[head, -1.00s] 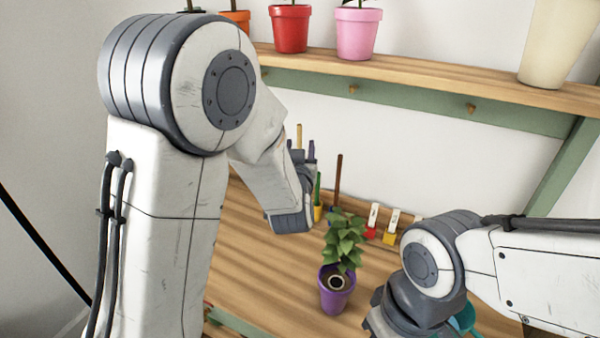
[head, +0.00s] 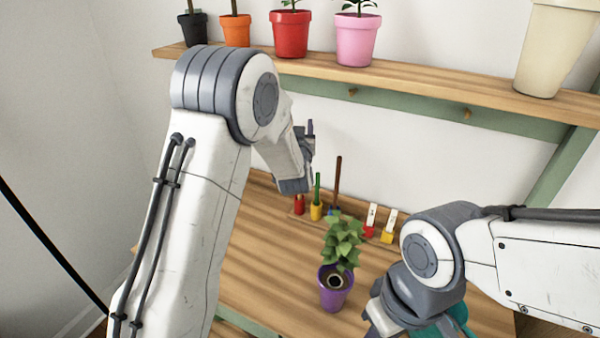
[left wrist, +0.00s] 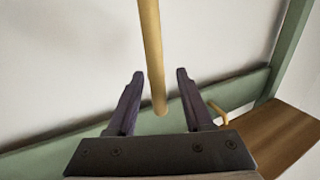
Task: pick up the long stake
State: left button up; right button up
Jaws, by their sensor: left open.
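A pale wooden stake (left wrist: 151,50) runs down from the top of the left wrist view, its end lying between my left gripper's spread fingers (left wrist: 156,90). I see no finger pressing on it. In the head view my left gripper (head: 308,130) is above the back of the bench, and the pale stake is hidden behind it. A tall brown stake (head: 337,182) and a shorter green stake (head: 317,186) stand upright to its right. My right gripper (head: 385,312) is low at the right; its fingers cannot be made out.
A purple pot (head: 333,292) with a leafy plant stands on the wooden bench (head: 255,255). Small coloured holders with labels (head: 372,215) line the back. A shelf (head: 430,78) with several pots crosses above. A teal object (head: 455,318) is beside my right gripper.

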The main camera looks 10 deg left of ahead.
pick_arm(q)
grip_shut()
dwell(1.4)
